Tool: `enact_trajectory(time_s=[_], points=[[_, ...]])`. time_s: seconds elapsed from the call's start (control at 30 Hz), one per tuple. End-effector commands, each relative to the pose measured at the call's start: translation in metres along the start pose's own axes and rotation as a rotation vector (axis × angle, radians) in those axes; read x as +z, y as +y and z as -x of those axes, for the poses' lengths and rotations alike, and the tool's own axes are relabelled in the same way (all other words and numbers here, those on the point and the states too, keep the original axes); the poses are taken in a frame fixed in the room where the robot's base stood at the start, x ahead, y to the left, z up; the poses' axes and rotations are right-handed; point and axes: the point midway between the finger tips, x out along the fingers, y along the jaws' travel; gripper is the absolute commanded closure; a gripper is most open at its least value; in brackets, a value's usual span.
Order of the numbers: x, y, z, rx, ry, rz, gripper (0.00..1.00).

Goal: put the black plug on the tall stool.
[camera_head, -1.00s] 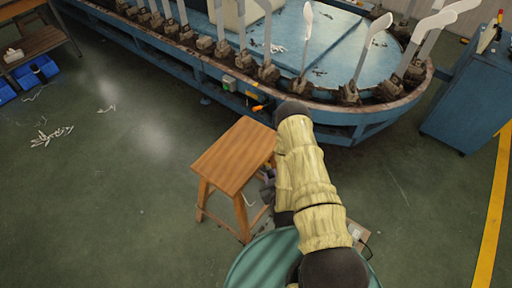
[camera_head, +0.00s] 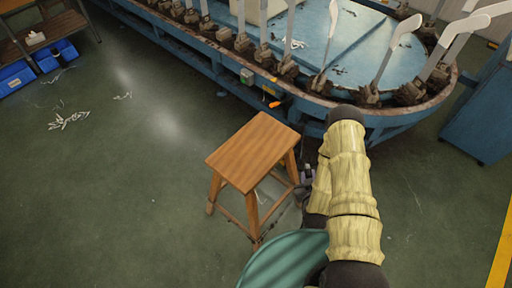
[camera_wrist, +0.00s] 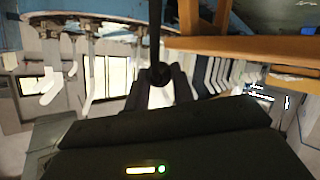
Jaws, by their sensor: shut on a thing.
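The tall stool (camera_head: 253,150) is wooden, with a flat, bare square seat, and stands upright in the middle of the head view. Its orange-brown edge also shows at the upper right of the wrist view (camera_wrist: 245,48). My gripper (camera_head: 307,174) is just right of the stool, partly hidden by my sleeved arm. In the wrist view my gripper's dark fingers (camera_wrist: 162,84) are shut on the black plug (camera_wrist: 158,74). A dark cord-like strip runs from the plug to the top of that picture. In the head view I cannot make out the plug clearly.
A long blue machine (camera_head: 290,95) with upright sock forms (camera_head: 400,45) curves behind the stool. A blue cabinet (camera_head: 478,115) stands at the right. Blue bins (camera_head: 55,55) and white scraps (camera_head: 68,121) are at the left.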

Motion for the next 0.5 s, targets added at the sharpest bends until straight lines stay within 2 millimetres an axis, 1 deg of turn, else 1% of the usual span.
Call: enact_trajectory(time_s=[0.13,0.27,0.37,0.5], points=[[-0.004,-0.005,-0.008,-0.015,0.009,0.006,0.97],[-0.016,-0.018,-0.028,-0.063,0.031,0.027,0.97],[-0.033,-0.034,-0.046,-0.128,0.056,0.054,0.97],[-0.063,-0.057,-0.067,-0.240,0.097,0.104,0.97]])
